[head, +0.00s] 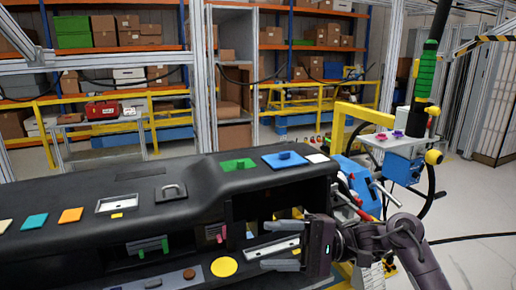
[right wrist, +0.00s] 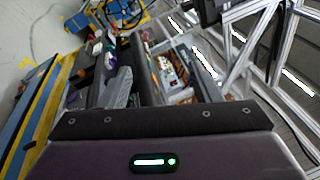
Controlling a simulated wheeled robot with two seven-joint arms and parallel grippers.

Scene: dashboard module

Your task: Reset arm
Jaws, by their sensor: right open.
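The black dashboard module (head: 60,196) fills the lower left and middle of the head view. Colored blocks and plates lie on it, including a green plate (head: 238,165), a blue plate (head: 285,160) and a yellow disc (head: 223,267). My right gripper (head: 265,245) is in front of the module's right-hand opening, its fingers pointing left. The fingers are apart, with nothing seen held between them. In the right wrist view, a grey finger (right wrist: 117,88) shows beyond the purple gripper body. My left gripper is in neither view.
A blue fixture (head: 358,180) with metal rods stands close to my right arm. A white-topped stand (head: 395,145) is behind it. Shelves with boxes (head: 130,35) and yellow rails line the back. Pale floor (head: 470,210) is open at the right.

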